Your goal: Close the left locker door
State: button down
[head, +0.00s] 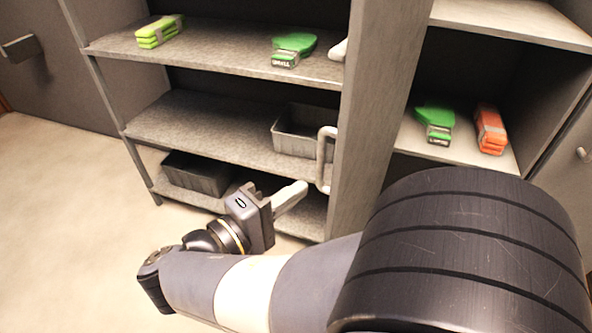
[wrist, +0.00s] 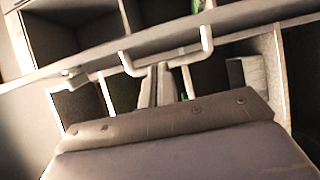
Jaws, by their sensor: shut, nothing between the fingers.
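The left locker door (head: 375,110) stands open, swung out towards me, and shows as a tall grey panel. Its pale bar handle (head: 326,158) is on the left face. In the wrist view the door (wrist: 90,66) crosses as a slanting band with the handle (wrist: 165,62) on it. My gripper (head: 303,187) is shut and empty, on the handle's side of the door, close to the handle's lower end. Its fingers (wrist: 160,84) also show just by the handle bar in the wrist view. I cannot tell whether they touch it.
Left of the door is an open shelf unit (head: 225,120) with green items and grey bins (head: 297,132). Right of it, the locker's inner shelf (head: 415,140) holds a green item (head: 435,122) and an orange one (head: 490,128). Floor (head: 60,190) is clear at left.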

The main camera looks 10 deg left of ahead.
aim_at(360, 155)
jog(key=x, duration=0.8)
